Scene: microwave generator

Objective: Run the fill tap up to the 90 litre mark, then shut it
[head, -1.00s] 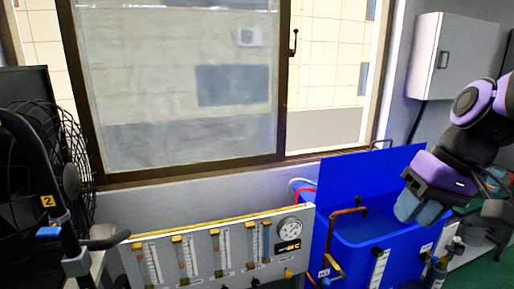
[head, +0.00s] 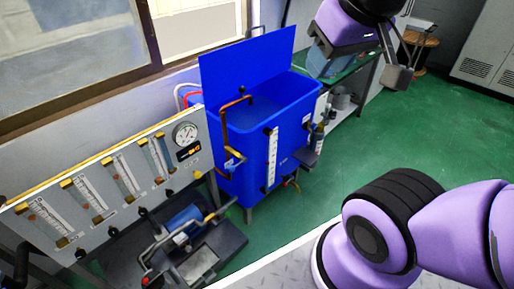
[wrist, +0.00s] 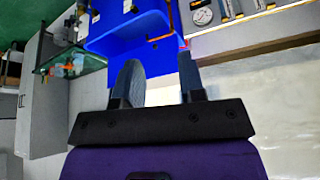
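The blue tank (head: 245,170) stands right of the gauge panel, its blue lid raised; it also shows in the wrist view (wrist: 125,42). A copper fill pipe (head: 224,124) bends over its left rim, with a tap (head: 235,157) below on the tank's left side. The pipe also shows in the wrist view (wrist: 160,38). A white level scale (head: 272,158) is on the tank front; its marks and the water level are too small to read. My gripper (head: 325,62) is above and behind the tank's right end. In the wrist view its fingers (wrist: 160,82) are apart and empty.
The panel (head: 110,195) with several flow tubes and a round gauge (head: 186,133) fills the left. A pump with a blue body (head: 183,220) sits below it. A bench (head: 345,75) stands beyond the tank. Green floor (head: 400,140) is open to the right.

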